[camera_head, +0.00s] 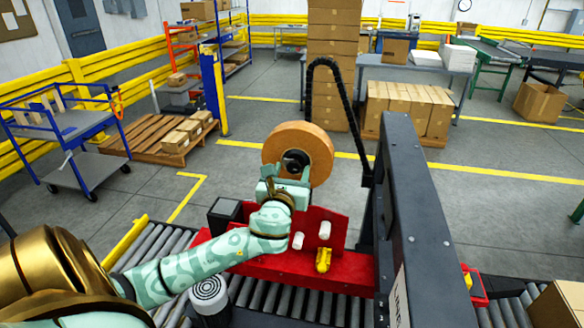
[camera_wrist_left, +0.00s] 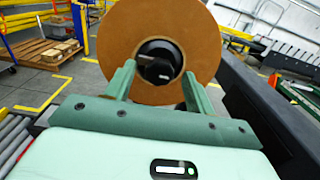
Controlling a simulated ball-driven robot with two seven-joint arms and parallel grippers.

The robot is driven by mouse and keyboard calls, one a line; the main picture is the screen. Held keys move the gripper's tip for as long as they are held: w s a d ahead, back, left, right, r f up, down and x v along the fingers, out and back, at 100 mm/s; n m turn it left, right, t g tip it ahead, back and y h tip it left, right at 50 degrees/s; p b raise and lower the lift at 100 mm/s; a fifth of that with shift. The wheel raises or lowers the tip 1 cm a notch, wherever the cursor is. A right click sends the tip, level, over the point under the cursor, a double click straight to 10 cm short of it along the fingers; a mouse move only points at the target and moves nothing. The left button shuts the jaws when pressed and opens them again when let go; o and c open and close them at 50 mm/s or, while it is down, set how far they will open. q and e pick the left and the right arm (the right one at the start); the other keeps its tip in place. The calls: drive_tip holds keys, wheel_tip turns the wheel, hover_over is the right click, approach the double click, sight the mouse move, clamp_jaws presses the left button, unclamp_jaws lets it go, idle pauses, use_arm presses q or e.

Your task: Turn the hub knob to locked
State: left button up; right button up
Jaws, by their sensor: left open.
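The hub knob (camera_wrist_left: 158,68) is a dark knob with a light bar mark, at the centre of a brown tape roll (camera_wrist_left: 205,40). In the head view the black hub (camera_head: 295,161) shows in the middle of the roll (camera_head: 318,148), partly behind my left gripper (camera_head: 290,178). In the left wrist view the open fingers of my left gripper (camera_wrist_left: 158,85) stand on either side of the knob. I cannot tell whether they touch it. My right gripper is not in view.
A red machine bed (camera_head: 345,270) with white rollers and a yellow part (camera_head: 323,259) lies below the roll. A tall dark frame (camera_head: 408,200) stands close on the right. A roller conveyor (camera_head: 165,245) runs underneath. A pallet with boxes (camera_head: 160,138) stands behind left.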

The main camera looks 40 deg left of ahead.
use_arm(q)
drive_tip(key=shift+w+a, duration=0.3)
drive_tip(key=shift+w, duration=0.3)
drive_tip(key=c, duration=0.9)
